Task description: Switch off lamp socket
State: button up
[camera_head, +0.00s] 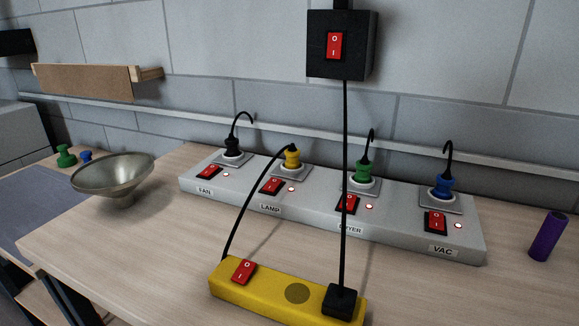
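A long grey socket strip (320,217) stands on the wooden table against the wall. Its sockets are labelled FAN, LAMP, a partly hidden label ending in YER, and VAC. The LAMP socket has a red rocker switch (272,186) at its left, a small lit red light (292,188) and a yellow plug (291,157). A black cable runs from the yellow plug down behind a yellow power strip (265,290) in front. My gripper is not in view.
The yellow strip has its own red switch (243,271) and a black plug (341,301), whose cable rises to a black wall box (341,45) and crosses before the third switch. A metal bowl (113,178) stands left, a purple cylinder (549,236) right.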

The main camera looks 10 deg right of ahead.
aim_at(270, 186)
jog(key=k+j+z, duration=0.4)
jog(key=j, duration=0.15)
jog(key=k+j+z, duration=0.25)
jog(key=j+z, duration=0.2)
